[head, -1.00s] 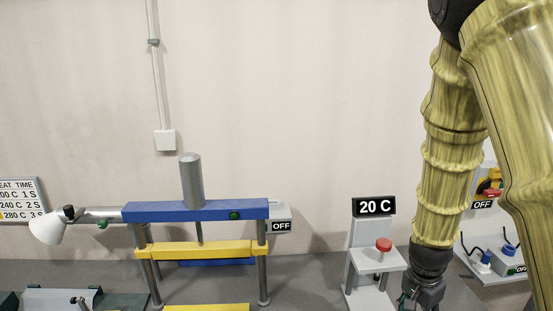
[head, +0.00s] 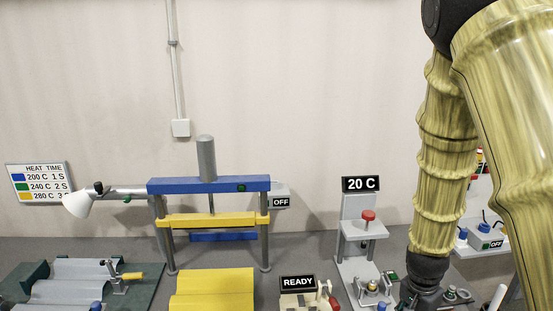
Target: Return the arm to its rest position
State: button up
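My arm hangs down at the right of the head view in a yellow ribbed cover. My gripper (head: 420,299) is at its lower end, dark and cut by the bottom edge of the picture. Its fingertips are not clear, so I cannot tell whether it is open or shut or holds anything. It is beside the grey stand with the red knob and the "20 C" display (head: 361,184).
A blue and yellow press (head: 208,186) stands at the centre left, with a yellow corrugated sheet (head: 214,284) in front. A "READY" device (head: 298,283), a clamp fixture with a grey sheet (head: 80,271), a lamp (head: 78,203) and switch boxes (head: 485,238) share the bench.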

jog(key=s+a+f+n+b, duration=0.25)
jog(key=s+f, duration=0.25)
jog(key=f, duration=0.6)
jog(key=s+a+f+n+b, duration=0.1)
jog(key=s+f+n+b, duration=0.3)
jog(key=f, duration=0.7)
jog(key=s+a+f+n+b, duration=0.1)
jog(key=s+a+f, duration=0.3)
jog(key=s+f, duration=0.4)
jog(key=s+a+f+n+y+b, duration=0.1)
jog(key=s+a+f+n, duration=0.3)
jog(key=s+f, duration=0.5)
jog(key=shift+s+g+y+b, duration=0.3)
jog(key=shift+s+b, duration=0.25)
jog(key=shift+b, duration=0.05)
